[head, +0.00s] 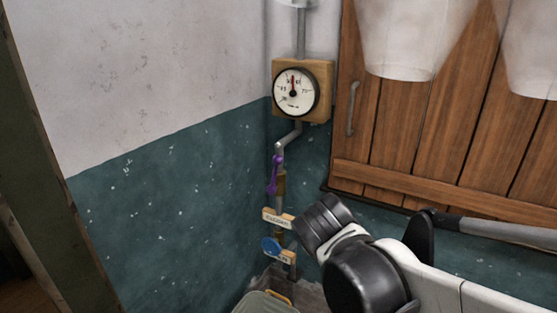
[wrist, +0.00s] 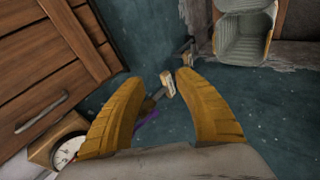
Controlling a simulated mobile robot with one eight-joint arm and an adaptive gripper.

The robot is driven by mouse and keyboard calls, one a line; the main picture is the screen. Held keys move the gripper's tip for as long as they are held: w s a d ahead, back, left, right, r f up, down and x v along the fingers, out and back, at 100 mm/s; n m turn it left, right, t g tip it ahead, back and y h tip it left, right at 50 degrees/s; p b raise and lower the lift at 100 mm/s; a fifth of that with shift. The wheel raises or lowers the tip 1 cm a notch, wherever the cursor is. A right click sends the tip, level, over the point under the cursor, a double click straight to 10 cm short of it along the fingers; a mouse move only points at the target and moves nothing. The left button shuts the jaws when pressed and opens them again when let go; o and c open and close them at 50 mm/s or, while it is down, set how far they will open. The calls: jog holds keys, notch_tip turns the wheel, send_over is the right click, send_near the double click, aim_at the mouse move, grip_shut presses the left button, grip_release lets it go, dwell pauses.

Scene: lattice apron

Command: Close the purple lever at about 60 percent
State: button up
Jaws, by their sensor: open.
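The purple lever (head: 275,176) is on a vertical pipe in the wall corner, below a round gauge (head: 295,92). It stands nearly upright, close to the line of the pipe. In the wrist view a small part of the purple lever (wrist: 148,117) shows between my fingers, farther off and partly hidden by the gripper body. My gripper (wrist: 159,80) is open, with two yellow fingers apart and nothing held. In the head view my dark wrist is right of the pipe, below the lever; the fingers are hidden there. I cannot tell any contact with the lever.
A labelled tag (head: 278,218) and a blue handle (head: 271,246) are lower on the same pipe. A grey-green bin (wrist: 245,36) stands below. A wooden door (head: 430,120) with a metal handle is on the right, and pale hanging shapes (head: 400,40) are in front of it.

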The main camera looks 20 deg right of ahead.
jog(key=w+a+r+n+t+h+b, duration=0.1)
jog(key=w+n+h, duration=0.1)
jog(key=w+n, duration=0.35)
jog(key=w+a+r+n+t+h, duration=0.1)
jog(key=w+n+t+h, duration=0.1)
jog(key=w+n, duration=0.35)
jog(key=n+t+h+b, duration=0.2)
jog(key=n+t, duration=0.2)
jog(key=n, duration=0.3)
send_near(276, 168)
jog(key=b+x, duration=0.2)
jog(key=x, duration=0.8)
jog(key=shift+w+d, duration=0.15)
jog(key=shift+w, duration=0.2)
grip_shut()
